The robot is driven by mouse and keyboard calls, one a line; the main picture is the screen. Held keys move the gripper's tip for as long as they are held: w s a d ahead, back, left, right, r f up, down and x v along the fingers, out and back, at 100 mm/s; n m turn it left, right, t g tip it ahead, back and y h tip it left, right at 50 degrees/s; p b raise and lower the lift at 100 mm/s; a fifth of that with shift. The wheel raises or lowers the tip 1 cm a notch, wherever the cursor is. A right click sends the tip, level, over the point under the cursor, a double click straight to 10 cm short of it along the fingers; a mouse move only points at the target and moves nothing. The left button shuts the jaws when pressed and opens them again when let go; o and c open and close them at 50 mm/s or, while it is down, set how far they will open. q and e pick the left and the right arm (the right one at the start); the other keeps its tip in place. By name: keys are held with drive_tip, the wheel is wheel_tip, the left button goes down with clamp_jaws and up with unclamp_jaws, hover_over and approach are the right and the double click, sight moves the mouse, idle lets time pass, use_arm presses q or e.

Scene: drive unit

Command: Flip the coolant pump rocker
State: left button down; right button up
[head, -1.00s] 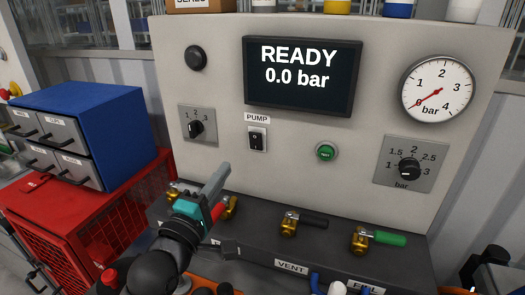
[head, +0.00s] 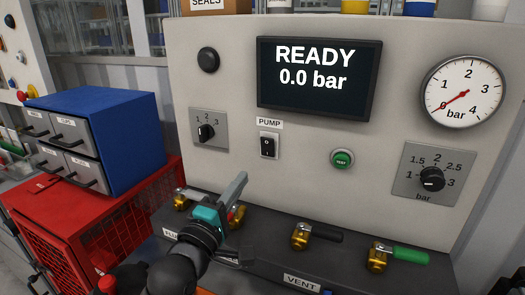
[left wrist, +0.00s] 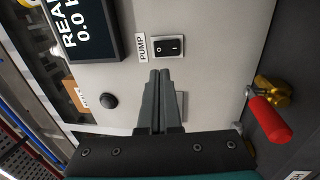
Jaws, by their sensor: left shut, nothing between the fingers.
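The coolant pump rocker (head: 268,147) is a small black switch in a white frame under a PUMP label (head: 269,124), on the grey panel. It also shows in the left wrist view (left wrist: 168,48), just beyond the fingertips. My left gripper (head: 239,178) is shut and empty, below and a little left of the rocker in the head view. In the left wrist view its fingertips (left wrist: 160,73) point toward the rocker, with a visible gap. My right gripper is not in view.
A screen (head: 319,77) reads READY 0.0 bar. A selector knob (head: 206,132) is left of the rocker and a green button (head: 342,159) right. Brass valves, including black-handled (head: 318,233) and green-handled (head: 398,254) ones, line the ledge below. A red-handled valve (left wrist: 270,118) is near my gripper.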

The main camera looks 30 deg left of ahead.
sight(268, 143)
use_arm(q)
drive_tip(key=w, duration=0.4)
drive_tip(key=w+r, duration=0.1)
drive_tip(key=w, duration=0.3)
drive_tip(key=w+r, duration=0.1)
drive_tip(key=w, duration=0.3)
drive_tip(key=shift+a, duration=0.35)
